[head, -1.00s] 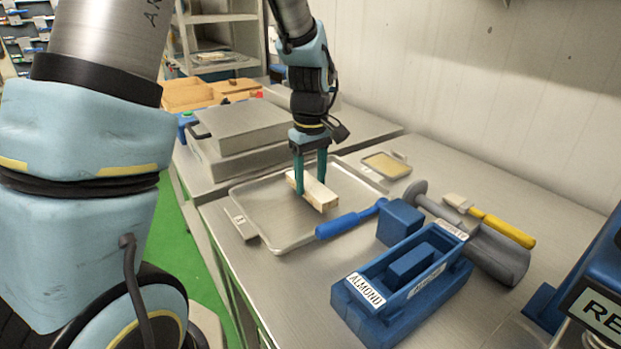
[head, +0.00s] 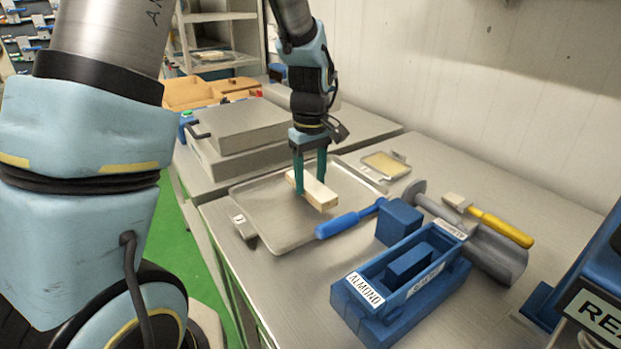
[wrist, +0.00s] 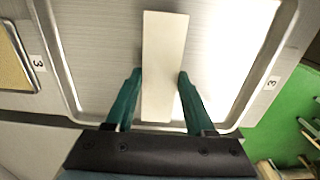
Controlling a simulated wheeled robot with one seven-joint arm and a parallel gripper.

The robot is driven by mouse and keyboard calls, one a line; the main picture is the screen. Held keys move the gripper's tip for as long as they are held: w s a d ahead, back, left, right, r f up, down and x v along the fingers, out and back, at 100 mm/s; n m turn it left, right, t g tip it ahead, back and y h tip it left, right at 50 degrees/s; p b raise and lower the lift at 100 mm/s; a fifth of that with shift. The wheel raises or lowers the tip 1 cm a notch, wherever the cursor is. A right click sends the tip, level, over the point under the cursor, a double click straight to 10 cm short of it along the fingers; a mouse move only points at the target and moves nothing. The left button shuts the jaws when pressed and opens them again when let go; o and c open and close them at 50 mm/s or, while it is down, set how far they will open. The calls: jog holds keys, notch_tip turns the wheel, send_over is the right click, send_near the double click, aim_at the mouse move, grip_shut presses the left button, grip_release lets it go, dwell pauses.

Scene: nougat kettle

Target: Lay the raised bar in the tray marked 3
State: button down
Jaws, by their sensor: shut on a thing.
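The tray (head: 265,232) is a shallow metal tray on the steel bench, with a small label (head: 240,220) on its near left edge. In the wrist view the tray rim (wrist: 247,95) has a label reading 3 on each side. My gripper (head: 310,180) points down over the tray and is shut on a pale, cream-coloured bar (head: 322,196). In the wrist view the bar (wrist: 163,60) lies lengthwise between the two green fingers (wrist: 157,82), inside the tray's outline. I cannot tell whether its underside touches the tray floor.
A blue-handled tool (head: 350,222) lies by the tray's right rim. A blue mould box (head: 400,285) marked ALMOND, a metal scoop (head: 495,253) and a yellow-handled brush (head: 505,228) are to the right. A smaller tray (head: 386,165) lies behind. A lidded metal box (head: 240,130) stands back left.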

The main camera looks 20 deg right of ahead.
jog(key=shift+f, duration=0.55)
dwell(0.9)
grip_release()
dwell(0.5)
notch_tip(320, 180, up, 8)
jog(key=p, duration=0.7)
dwell(0.5)
dwell(0.6)
